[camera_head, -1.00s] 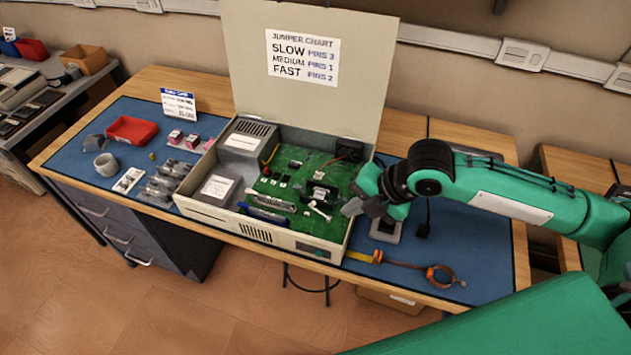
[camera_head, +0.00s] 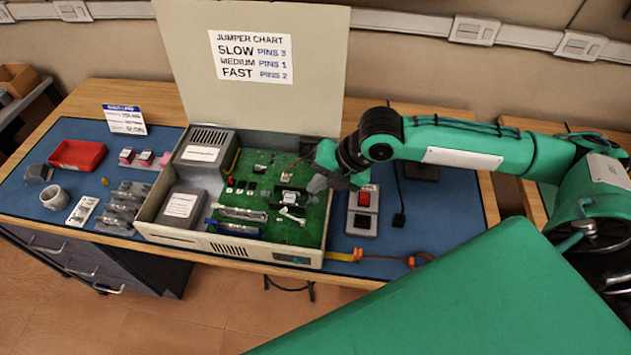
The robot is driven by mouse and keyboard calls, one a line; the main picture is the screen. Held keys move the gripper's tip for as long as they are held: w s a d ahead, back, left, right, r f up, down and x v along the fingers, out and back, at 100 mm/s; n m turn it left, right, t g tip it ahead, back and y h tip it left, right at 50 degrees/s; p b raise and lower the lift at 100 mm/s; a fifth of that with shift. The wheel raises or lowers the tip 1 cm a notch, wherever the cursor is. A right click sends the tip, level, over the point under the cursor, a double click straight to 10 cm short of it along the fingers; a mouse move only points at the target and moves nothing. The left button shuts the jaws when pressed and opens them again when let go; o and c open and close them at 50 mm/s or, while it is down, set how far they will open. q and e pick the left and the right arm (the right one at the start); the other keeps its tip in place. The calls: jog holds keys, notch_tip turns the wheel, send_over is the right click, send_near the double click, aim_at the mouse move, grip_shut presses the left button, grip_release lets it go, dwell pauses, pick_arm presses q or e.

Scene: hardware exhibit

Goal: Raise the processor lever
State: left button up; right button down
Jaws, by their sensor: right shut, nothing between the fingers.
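The open computer case (camera_head: 190,236) lies on the blue mat with its lid up, and a green circuit board (camera_head: 314,228) is inside. The processor socket (camera_head: 290,197) is on the right part of the board. A small pale bar (camera_head: 292,215), maybe the processor lever, shows at the socket's front side; it is too small to tell its angle. My right gripper (camera_head: 317,184) is shut and empty, just right of the socket and over the board's right side. I cannot tell whether it touches anything. My left gripper is not in view.
A switch box with a red button (camera_head: 364,199) stands right of the case. A strap (camera_head: 345,256) lies at the front. A red tray (camera_head: 77,155), a mug (camera_head: 54,197) and small parts are on the left. The raised lid (camera_head: 240,105) stands behind the board.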

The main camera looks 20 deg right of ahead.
jog(key=p, duration=0.2)
send_near(286, 209)
jog(key=x, duration=0.5)
jog(key=shift+a+f, duration=0.1)
jog(key=shift+a, duration=0.05)
jog(key=shift+x, duration=0.75)
jog(key=shift+w+a+p, duration=0.15)
jog(key=shift+a+p, duration=0.05)
jog(key=shift+p, duration=0.65)
jog(key=h+p, duration=0.1)
jog(key=a+g+h+p, duration=0.1)
jog(key=p, duration=0.1)
jog(key=shift+w, duration=0.35)
jog(key=shift+f+b, duration=0.35)
jog(key=shift+f, duration=0.1)
jog(key=shift+s+d+r, duration=0.1)
jog(key=shift+d, duration=0.05)
